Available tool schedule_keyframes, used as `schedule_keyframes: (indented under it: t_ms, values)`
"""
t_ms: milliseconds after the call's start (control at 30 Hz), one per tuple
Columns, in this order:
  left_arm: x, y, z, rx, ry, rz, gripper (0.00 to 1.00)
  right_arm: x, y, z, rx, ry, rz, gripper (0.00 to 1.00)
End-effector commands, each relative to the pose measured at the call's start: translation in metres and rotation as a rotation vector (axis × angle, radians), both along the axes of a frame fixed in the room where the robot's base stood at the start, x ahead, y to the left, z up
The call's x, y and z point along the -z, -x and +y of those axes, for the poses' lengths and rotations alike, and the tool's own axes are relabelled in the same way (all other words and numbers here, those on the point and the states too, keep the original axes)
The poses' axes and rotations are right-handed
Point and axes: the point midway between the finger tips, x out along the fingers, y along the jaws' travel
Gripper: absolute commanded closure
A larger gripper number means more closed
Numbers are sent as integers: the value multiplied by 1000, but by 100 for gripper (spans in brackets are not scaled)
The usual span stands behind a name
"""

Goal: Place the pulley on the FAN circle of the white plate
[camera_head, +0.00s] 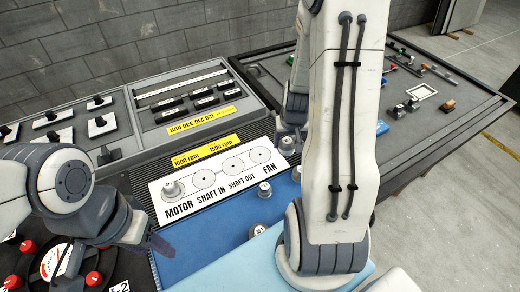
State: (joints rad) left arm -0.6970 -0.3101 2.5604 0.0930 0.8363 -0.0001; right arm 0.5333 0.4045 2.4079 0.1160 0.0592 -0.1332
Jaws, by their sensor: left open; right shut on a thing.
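The white plate (215,190) lies on the blue mat and bears circles labelled MOTOR, SHAFT IN, SHAFT OUT and FAN. A grey pulley (172,189) stands on the MOTOR circle. The SHAFT IN and SHAFT OUT circles are bare, and the FAN circle (260,155) at the plate's right end shows bare too. My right gripper (290,136) is beside the plate's right end, shut on a small grey pulley (287,146). The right arm hides part of this area. My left gripper (155,243) is open and empty at the lower left, in front of the plate.
Loose pulleys stand on the blue mat (200,242): one (265,190), another (257,230) and one by the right arm (296,173). Behind the plate are yellow labels (205,150) and a grey tool tray (190,92). A gauge panel (57,262) is lower left.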

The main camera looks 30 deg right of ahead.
Motion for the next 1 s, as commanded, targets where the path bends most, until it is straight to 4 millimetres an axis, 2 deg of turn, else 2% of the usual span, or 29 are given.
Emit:
schedule_keyframes:
  t_ms: [33, 100, 600, 767, 933, 1000]
  values:
    - [-17, 0, 0, -1, 1, -1, 50, -4, -5, 3, -4, -4, 7, 96]
    - [-30, 0, 0, -1, 1, -1, 50, 1, -11, 6, -4, -3, 7, 96]
    - [-80, 0, 0, 0, 0, 0, 50, 55, -93, 29, -3, 0, 1, 96]
    - [-83, 0, 0, 1, 0, 0, 50, 64, -102, 31, -1, 0, 0, 96]
    - [-79, 0, 0, 1, 0, 0, 50, 89, -101, 31, -3, 0, 4, 96]
    - [-83, 0, 0, 1, 0, 0, 50, 95, -102, 31, -2, 0, 2, 96]
